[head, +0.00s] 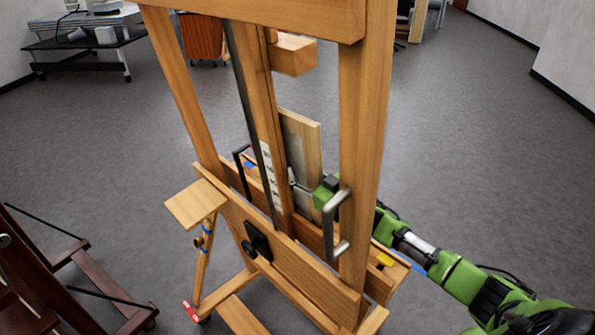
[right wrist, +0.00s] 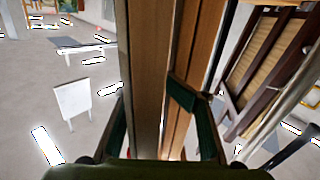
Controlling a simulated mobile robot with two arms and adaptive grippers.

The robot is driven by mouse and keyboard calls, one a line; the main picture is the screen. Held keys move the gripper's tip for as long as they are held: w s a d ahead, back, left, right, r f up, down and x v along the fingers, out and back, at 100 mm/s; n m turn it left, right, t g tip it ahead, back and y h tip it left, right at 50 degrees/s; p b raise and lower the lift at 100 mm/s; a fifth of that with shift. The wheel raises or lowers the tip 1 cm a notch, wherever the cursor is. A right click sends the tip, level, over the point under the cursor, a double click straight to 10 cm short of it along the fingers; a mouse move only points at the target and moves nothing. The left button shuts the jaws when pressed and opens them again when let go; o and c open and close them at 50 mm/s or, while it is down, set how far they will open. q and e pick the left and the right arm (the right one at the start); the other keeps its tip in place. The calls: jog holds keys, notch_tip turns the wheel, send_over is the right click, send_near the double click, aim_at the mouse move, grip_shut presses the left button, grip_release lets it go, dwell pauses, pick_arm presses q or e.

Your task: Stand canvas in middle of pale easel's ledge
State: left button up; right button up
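The pale easel (head: 363,130) stands close in front of me, seen from behind in the head view. The canvas (head: 312,150) stands upright beyond its mast, low down by the ledge, partly covered by the easel's posts and boards. Its lower edge is hidden, so I cannot tell if it touches the ledge. My right gripper (head: 297,184) reaches in from the right behind the near post, at the canvas's right side. My left gripper is not in view.
A dark wooden easel (head: 85,268) stands at the lower left. A metal handle (head: 334,225) sticks out from the pale easel near my right arm. A cart with equipment (head: 85,42) stands at the back left. The floor on the right is clear.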

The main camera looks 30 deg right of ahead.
aim_at(316, 183)
jog(key=shift+s+a+f, duration=0.1)
jog(key=shift+s, duration=0.05)
jog(key=v, duration=1.1)
jog(key=shift+s+d, duration=0.3)
jog(key=shift+s, duration=0.05)
dwell(0.4)
